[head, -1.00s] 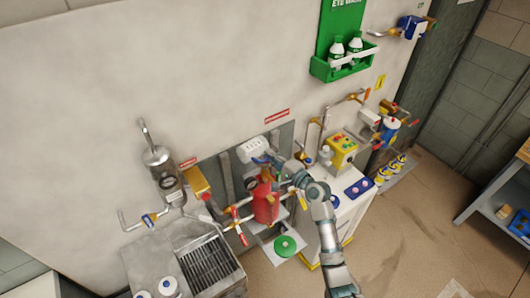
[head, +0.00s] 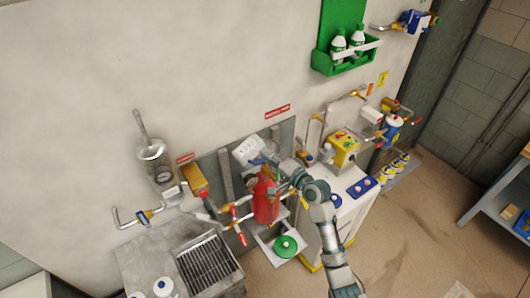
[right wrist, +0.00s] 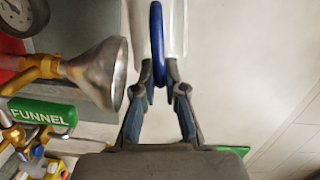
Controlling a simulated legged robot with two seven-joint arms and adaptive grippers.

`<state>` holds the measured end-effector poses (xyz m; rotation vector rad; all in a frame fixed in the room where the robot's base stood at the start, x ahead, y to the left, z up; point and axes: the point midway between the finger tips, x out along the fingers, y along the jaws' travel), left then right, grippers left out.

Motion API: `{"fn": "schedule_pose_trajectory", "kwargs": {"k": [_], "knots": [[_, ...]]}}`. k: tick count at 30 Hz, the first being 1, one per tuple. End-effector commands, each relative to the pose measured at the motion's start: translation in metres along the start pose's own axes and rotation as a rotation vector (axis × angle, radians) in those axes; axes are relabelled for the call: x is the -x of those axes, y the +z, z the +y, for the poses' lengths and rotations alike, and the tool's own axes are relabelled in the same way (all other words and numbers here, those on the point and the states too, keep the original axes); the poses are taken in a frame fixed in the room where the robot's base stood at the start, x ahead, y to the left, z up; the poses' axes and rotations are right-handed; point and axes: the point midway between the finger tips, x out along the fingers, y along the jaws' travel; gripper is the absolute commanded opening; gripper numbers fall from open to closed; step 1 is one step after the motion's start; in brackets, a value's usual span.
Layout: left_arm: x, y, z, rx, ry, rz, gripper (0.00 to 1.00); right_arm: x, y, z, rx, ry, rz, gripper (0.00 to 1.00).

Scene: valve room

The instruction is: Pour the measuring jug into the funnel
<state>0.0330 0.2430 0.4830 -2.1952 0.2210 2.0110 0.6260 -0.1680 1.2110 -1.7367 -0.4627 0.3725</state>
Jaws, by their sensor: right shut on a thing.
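The white measuring jug (head: 248,150) is held in the air in front of the wall panel, tilted in the head view. My right gripper (head: 266,158) is at its blue handle. In the right wrist view, the fingers of my right gripper (right wrist: 158,82) are shut on the blue handle (right wrist: 157,40), with part of the jug's pale body (right wrist: 177,25) behind it. The metal funnel (right wrist: 108,72) is to the left of the handle, apart from it, its wide mouth facing right in that view. I cannot make out the funnel in the head view, nor what the jug holds. My left gripper is out of view.
A red tank (head: 265,200) with pipes stands just below the jug. A green FUNNEL label (right wrist: 42,112) and a gauge (right wrist: 18,15) are near the funnel. A steel sink (head: 165,255) is at lower left, and a white cabinet (head: 330,225) is at right.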

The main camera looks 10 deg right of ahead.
Motion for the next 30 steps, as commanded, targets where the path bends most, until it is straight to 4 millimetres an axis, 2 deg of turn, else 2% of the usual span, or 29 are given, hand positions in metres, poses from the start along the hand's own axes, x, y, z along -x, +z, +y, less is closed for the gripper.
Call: {"fn": "schedule_pose_trajectory", "kwargs": {"k": [2,4,5,6,8,10,18,23,30], "knots": [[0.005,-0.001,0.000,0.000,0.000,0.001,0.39,0.000,0.012,-0.003,0.083,0.002,-0.004,0.00],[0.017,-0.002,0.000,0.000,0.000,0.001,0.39,0.000,0.012,-0.017,0.227,0.005,-0.003,0.00],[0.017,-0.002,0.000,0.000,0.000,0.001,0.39,-0.001,0.014,-0.017,0.298,0.007,-0.005,0.00],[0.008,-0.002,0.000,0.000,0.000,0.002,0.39,-0.001,0.018,-0.006,0.398,0.011,-0.007,0.00],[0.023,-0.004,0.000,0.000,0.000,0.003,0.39,-0.001,0.017,-0.022,0.550,0.013,-0.007,0.00],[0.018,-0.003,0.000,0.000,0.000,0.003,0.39,-0.001,0.028,-0.011,0.731,0.017,-0.010,0.00],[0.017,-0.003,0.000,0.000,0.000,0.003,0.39,-0.003,0.062,0.012,0.991,0.022,-0.010,0.00],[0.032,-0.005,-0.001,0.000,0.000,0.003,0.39,-0.004,0.078,0.006,1.183,0.025,-0.010,0.00],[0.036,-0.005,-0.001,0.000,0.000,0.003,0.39,-0.004,0.090,0.010,1.329,0.030,-0.010,0.00]]}}
